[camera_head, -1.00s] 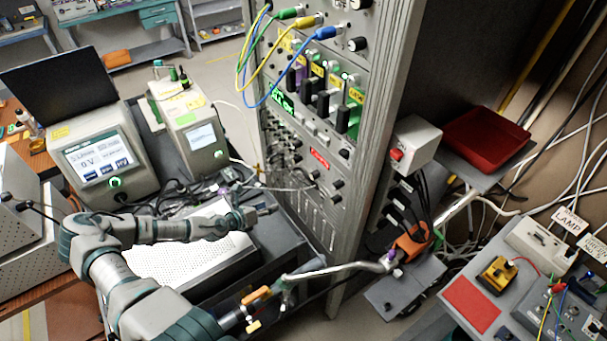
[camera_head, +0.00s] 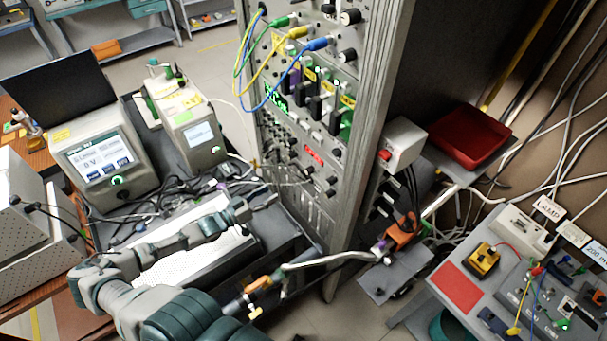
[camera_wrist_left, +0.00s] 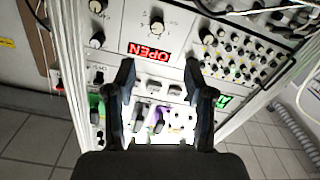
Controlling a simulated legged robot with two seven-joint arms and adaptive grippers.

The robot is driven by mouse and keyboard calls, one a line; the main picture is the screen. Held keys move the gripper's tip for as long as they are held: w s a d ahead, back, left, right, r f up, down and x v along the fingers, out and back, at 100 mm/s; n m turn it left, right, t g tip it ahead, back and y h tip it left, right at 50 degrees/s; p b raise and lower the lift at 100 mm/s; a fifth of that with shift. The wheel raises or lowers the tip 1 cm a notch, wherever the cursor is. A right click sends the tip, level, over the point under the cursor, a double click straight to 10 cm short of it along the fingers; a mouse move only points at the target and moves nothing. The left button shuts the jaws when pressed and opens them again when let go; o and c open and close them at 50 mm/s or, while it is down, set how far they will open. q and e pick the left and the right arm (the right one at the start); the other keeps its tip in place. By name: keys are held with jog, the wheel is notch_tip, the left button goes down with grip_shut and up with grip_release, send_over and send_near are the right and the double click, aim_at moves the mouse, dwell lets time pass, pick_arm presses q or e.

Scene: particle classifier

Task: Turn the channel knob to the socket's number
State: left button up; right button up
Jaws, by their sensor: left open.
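My left gripper (camera_head: 268,192) reaches in from the left, in front of the lower part of the tall grey rack (camera_head: 345,215). In the left wrist view the gripper (camera_wrist_left: 162,85) is open, with nothing visible between its two dark fingers. Other black knobs (camera_wrist_left: 97,40) sit to either side. I cannot tell which knob is the channel knob, and no socket number is readable. The red display also shows in the head view (camera_head: 314,157).
Green, yellow and blue cables (camera_head: 318,44) are plugged into the rack's upper panel. A metal pipe with an orange handle (camera_head: 262,283) crosses low in front of the rack. A red tray (camera_head: 468,137) and a bench with a yellow device (camera_head: 482,260) stand at right.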

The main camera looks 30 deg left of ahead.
aim_at(310, 171)
pick_arm(q)
jog(key=x, duration=1.5)
jog(key=shift+d+r, duration=0.1)
grip_shut()
